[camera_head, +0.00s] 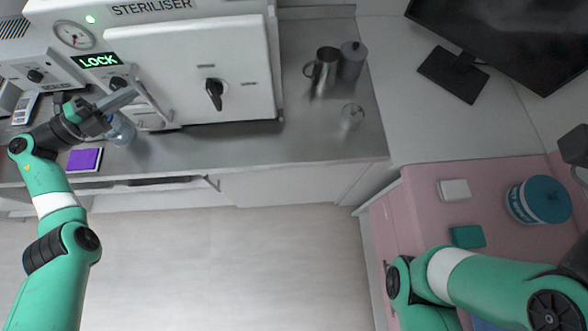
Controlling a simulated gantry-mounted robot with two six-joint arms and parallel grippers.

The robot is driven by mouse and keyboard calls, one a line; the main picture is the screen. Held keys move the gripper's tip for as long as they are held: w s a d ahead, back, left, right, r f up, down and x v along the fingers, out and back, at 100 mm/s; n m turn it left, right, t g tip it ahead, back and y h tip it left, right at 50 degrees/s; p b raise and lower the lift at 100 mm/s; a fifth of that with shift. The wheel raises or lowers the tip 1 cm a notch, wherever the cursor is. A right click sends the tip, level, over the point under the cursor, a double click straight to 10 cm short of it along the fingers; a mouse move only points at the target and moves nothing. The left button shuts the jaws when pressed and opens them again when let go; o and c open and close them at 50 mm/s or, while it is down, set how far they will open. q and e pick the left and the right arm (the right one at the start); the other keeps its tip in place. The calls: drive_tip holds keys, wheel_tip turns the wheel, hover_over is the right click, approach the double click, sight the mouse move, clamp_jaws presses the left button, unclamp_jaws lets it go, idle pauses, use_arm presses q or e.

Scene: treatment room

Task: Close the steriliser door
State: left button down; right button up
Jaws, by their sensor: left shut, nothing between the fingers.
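The steriliser (190,8) stands on the metal counter at the top left. Its white door (195,75) lies across its front and looks shut, though the seam is hard to judge from above. A black handle (214,94) points down the door. The green display (97,60) left of the door reads LOCK. My left gripper (128,96) is shut and empty, by the door's left edge near a grey bar (152,100); I cannot tell whether it touches. My right arm comes in at the lower right; its gripper is out of view.
The counter (300,140) holds a steel jug (324,70), a grey canister (352,62) and a clear glass (351,117), right of the steriliser. A clear vessel (121,131) and purple pad (85,160) are near my left gripper. A pink surface (420,200) holds a teal tub (540,200).

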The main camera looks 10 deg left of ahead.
use_arm(q)
drive_tip(key=shift+w+a+f+n+y, duration=0.3)
drive_tip(key=shift+w+a+f, duration=0.15)
drive_tip(key=shift+w, duration=0.05)
use_arm(e)
drive_tip(key=shift+f+h, duration=0.3)
drive_tip(key=shift+f, duration=0.05)
use_arm(q)
drive_tip(key=shift+f, duration=0.1)
drive_tip(key=s+a+r+h+b, duration=0.1)
drive_tip(key=s+a, duration=0.6)
drive_tip(key=s, duration=0.2)
drive_tip(key=shift+s+m, duration=0.25)
drive_tip(key=shift+m, duration=0.15)
use_arm(e)
drive_tip(key=shift+w+f, duration=0.2)
drive_tip(key=shift+w, duration=0.25)
